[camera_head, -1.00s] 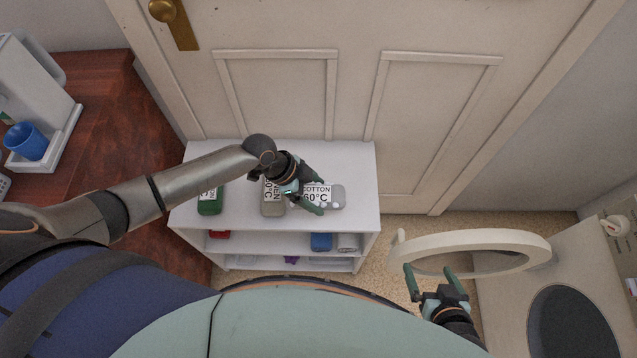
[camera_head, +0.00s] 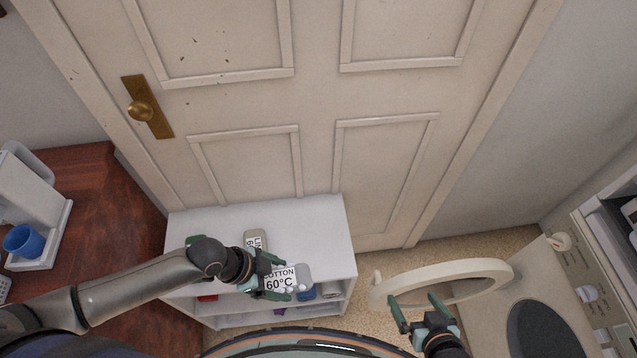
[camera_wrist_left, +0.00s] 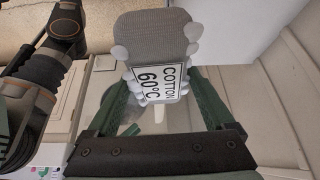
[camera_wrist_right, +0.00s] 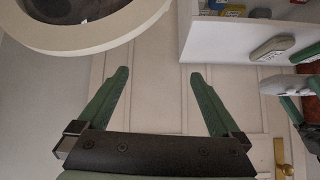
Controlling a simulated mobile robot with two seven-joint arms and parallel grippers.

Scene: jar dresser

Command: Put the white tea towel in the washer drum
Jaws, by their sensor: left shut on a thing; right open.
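My left gripper (camera_head: 267,275) is shut on a light grey piece with white bumpy edges and a "COTTON 60°C" label (camera_head: 285,279). The label also faces the left wrist view (camera_wrist_left: 160,78). I cannot tell for sure that this piece is the white tea towel. It is held over the front of the white shelf. The washer (camera_head: 490,325) is at the right, with a round pale door ring (camera_head: 497,269) swung out from it and a dark round area (camera_head: 545,330). My right gripper (camera_head: 418,302) is open and empty by the ring; it also shows in the right wrist view (camera_wrist_right: 155,85).
A grey "LINEN" piece (camera_head: 255,240) lies on the white shelf (camera_head: 315,225). Lower compartments hold red, blue and white things. A brown counter (camera_head: 100,215) with a blue cup (camera_head: 24,241) stands left. A closed door is behind. Floor shows between shelf and washer.

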